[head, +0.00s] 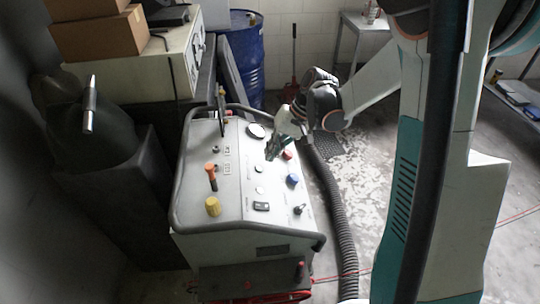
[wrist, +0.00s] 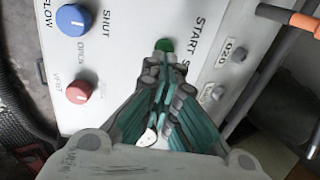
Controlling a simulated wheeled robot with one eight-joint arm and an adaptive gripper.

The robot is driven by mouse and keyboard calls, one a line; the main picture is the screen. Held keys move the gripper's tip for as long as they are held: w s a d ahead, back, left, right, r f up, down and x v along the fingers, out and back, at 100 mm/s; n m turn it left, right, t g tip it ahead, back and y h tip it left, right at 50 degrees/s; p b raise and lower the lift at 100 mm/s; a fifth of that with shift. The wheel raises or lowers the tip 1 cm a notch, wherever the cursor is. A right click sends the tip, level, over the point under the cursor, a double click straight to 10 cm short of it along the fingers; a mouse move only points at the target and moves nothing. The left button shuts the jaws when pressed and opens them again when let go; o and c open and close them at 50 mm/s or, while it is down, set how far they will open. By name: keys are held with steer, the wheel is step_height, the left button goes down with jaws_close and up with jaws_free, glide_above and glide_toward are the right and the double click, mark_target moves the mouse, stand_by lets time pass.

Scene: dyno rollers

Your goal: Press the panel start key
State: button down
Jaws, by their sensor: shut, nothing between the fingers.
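The panel's start key is a small round green button (wrist: 164,45) beside the START lettering in the wrist view. I cannot pick it out in the head view. My gripper (wrist: 163,68) is shut and empty, its fingertips just below the green button in the wrist picture. I cannot tell whether they touch it. In the head view my gripper (head: 272,152) hangs over the upper middle of the light grey control panel (head: 230,185). Part of a white round piece (wrist: 147,137) shows behind the fingers.
A blue knob (wrist: 73,20) and a red knob (wrist: 79,92) sit left of the fingers in the wrist view. An orange lever (head: 211,176) and a yellow knob (head: 212,206) stand up on the panel. A black hose (head: 340,220) runs along its right side.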

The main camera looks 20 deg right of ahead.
steer(key=p+v, duration=0.2)
steer(key=v, duration=0.6)
steer(key=shift+r, duration=0.25)
steer(key=shift+w+d, duration=0.1)
